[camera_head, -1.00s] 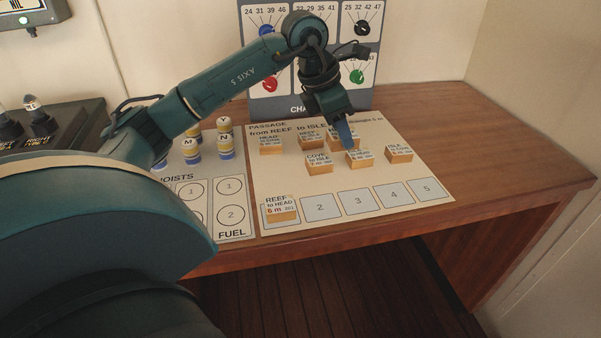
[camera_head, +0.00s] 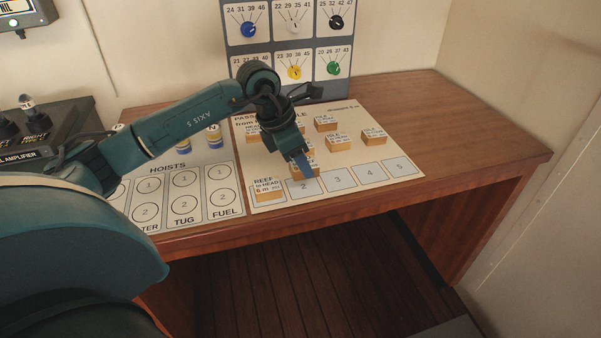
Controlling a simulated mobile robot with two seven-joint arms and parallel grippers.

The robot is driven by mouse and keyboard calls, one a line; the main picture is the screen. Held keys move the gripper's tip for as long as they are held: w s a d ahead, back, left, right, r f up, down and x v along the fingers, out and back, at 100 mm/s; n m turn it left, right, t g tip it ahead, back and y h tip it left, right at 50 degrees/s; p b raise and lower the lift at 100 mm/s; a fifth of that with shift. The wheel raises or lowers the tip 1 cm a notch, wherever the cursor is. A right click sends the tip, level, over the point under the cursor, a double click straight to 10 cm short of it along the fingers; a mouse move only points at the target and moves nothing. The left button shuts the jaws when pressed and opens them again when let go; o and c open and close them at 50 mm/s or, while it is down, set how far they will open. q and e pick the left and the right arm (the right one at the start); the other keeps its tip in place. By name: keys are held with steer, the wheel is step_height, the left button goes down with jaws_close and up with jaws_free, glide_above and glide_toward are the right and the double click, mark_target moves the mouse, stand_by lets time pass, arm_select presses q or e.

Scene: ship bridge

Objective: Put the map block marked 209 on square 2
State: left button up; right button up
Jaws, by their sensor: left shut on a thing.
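My left gripper (camera_head: 302,161) points down over the passage card, just behind square 2 (camera_head: 304,187). It is shut on a small orange-brown map block (camera_head: 307,173) with a white label. The fingers cover part of the label, so I cannot read a 209. The block is at the back edge of square 2; I cannot tell whether it touches the card. Square 1 holds a block labelled REEF to HEAD (camera_head: 268,190). Other map blocks stand farther back: one (camera_head: 326,125), one (camera_head: 338,143) and one (camera_head: 374,138). My right gripper is not in view.
Squares 3 (camera_head: 338,180), 4 (camera_head: 369,174) and 5 (camera_head: 399,167) are empty. The hoists card (camera_head: 168,206) with circles lies to the left. A panel with knobs (camera_head: 292,50) stands behind. The wooden desk (camera_head: 430,120) is clear on the right.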

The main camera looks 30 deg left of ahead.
mark_target(301, 174)
arm_select(q)
step_height(301, 174, down, 4)
steer(key=shift+r, duration=0.1)
steer(key=shift+f, duration=0.2)
steer(key=o, duration=1)
steer(key=shift+r, duration=0.1)
steer(key=shift+c, duration=0.2)
